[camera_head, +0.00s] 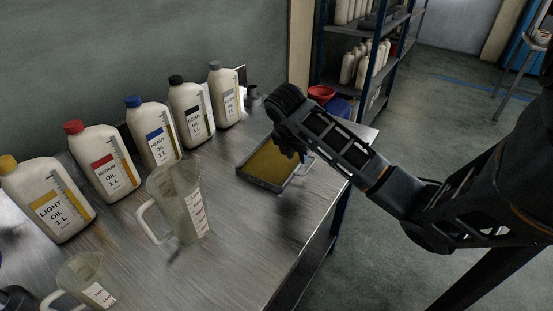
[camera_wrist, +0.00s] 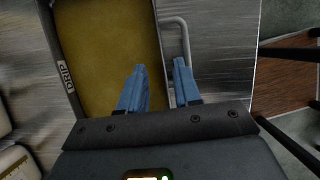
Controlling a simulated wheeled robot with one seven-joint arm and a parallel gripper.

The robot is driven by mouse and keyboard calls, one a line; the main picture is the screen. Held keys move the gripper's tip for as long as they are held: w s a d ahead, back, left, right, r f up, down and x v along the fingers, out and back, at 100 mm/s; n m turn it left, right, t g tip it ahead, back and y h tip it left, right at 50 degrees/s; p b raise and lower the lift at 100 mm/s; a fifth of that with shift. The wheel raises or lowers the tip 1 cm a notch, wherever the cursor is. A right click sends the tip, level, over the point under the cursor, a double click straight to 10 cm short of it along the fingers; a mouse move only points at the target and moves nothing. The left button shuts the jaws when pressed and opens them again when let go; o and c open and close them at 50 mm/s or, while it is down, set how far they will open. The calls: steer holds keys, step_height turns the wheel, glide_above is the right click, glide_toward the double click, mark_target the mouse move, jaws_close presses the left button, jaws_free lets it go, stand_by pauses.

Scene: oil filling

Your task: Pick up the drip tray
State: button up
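The drip tray (camera_head: 258,182) lies flat near the right edge of the metal bench, with a yellow-brown inside, dark walls and a looped metal handle (camera_head: 306,166). In the wrist view its left wall carries a "DRIP" label (camera_wrist: 66,77), and the handle (camera_wrist: 184,40) stands off its right wall. My gripper (camera_head: 290,154) is over the handle side of the tray. In the wrist view my gripper (camera_wrist: 159,66) is open with a gap between its blue fingers. The left finger shows over the tray's inside, the right beside the handle. I cannot tell whether they touch the tray.
Several oil bottles (camera_head: 105,165) line the back of the bench. A large measuring jug (camera_head: 180,205) and a smaller jug (camera_head: 80,275) stand at the front left. A red bowl-like item (camera_head: 321,92) lies beyond the tray. The bench between jug and tray is clear.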

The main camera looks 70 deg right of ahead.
mark_target(283, 159)
steer(key=shift+x, duration=1.95)
steer(key=shift+s, duration=0.15)
steer(key=shift+c, duration=0.3)
jaws_close()
